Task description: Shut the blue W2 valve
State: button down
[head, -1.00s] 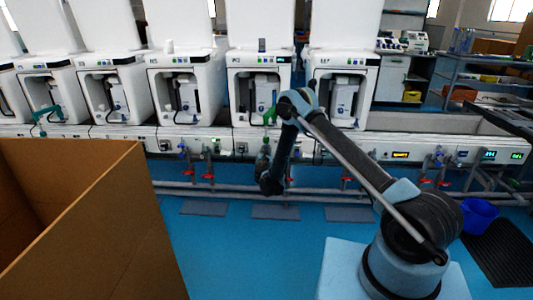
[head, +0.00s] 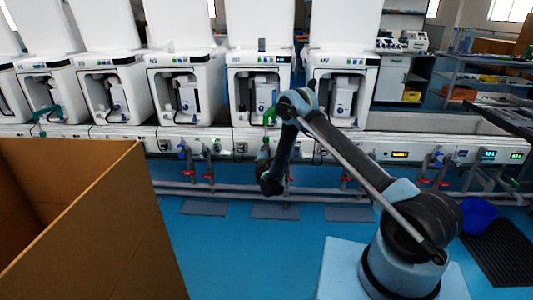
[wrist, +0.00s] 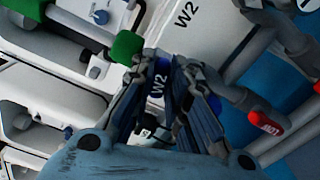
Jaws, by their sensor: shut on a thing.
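The blue W2 valve handle (wrist: 157,92), with white W2 lettering, shows between my gripper's fingers in the wrist view. My gripper (wrist: 170,68) is shut on this handle, with a finger on either side. The fingers cover much of the valve, so its body and exact handle angle are hard to tell. A white panel above it carries a black W2 label (wrist: 185,14). In the head view my gripper (head: 263,153) is at the white bench front below a middle machine. The valve cannot be made out there.
A green fitting (wrist: 127,46) is close beside my fingers, and a red handle (wrist: 264,122) is on a pipe to the right. Grey pipes (head: 220,189) run below the bench.

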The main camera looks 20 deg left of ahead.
jog(key=shift+w+d+f+m, duration=0.1)
jog(key=shift+d+m, duration=0.05)
jog(key=shift+m, duration=0.65)
jog(key=shift+d+m, duration=0.15)
jog(key=shift+m, duration=0.65)
jog(key=c, duration=1.6)
grip_release()
jog(key=shift+f, duration=0.1)
jog(key=shift+o, duration=0.2)
jog(key=shift+a, duration=0.15)
